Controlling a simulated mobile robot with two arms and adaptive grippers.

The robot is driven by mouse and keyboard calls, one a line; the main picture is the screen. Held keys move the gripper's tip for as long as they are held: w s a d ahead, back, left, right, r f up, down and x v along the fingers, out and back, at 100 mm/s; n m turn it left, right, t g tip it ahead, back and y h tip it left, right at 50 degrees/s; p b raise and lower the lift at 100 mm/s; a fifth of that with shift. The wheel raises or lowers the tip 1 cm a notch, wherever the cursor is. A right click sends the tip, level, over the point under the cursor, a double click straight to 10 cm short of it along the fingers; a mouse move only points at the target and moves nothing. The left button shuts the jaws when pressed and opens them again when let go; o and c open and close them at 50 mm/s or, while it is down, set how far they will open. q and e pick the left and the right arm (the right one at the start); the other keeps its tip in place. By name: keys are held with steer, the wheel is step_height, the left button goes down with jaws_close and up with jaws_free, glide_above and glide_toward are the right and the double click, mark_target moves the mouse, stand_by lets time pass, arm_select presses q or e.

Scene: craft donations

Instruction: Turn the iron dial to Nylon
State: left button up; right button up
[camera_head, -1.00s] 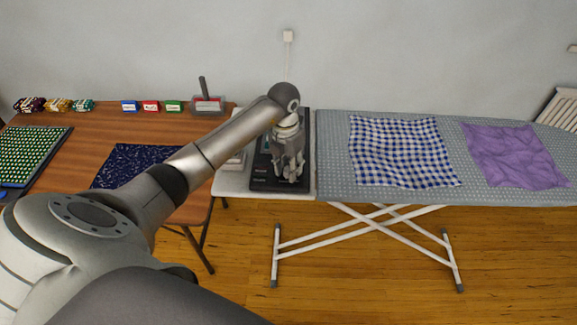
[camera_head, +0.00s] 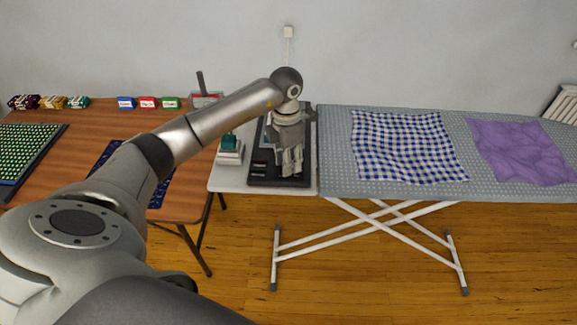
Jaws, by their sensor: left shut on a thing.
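My left gripper (camera_head: 291,168) points down over a dark panel (camera_head: 263,178) on the white side table. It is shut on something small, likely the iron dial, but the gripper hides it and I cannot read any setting. Small labels show on the panel's left part. My right gripper is not in view.
A teal-topped object on a pale base (camera_head: 230,152) stands left of the panel. The ironing board (camera_head: 340,180) at right bears a blue checked cloth (camera_head: 405,147) and a purple cloth (camera_head: 522,152).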

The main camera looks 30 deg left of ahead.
arm_select(q)
steer(key=m+b, duration=0.3)
steer(key=m, duration=0.1)
steer(key=shift+w+f+m, duration=0.1)
steer(key=shift+w+m, duration=0.05)
steer(key=shift+m, duration=0.15)
steer(key=shift+m+b, duration=1.15)
steer(key=shift+m, duration=0.45)
steer(key=shift+r, duration=0.2)
steer(key=o, duration=1)
step_height(320, 180, up, 12)
steer(key=shift+w+a, duration=0.15)
steer(key=shift+w, duration=0.15)
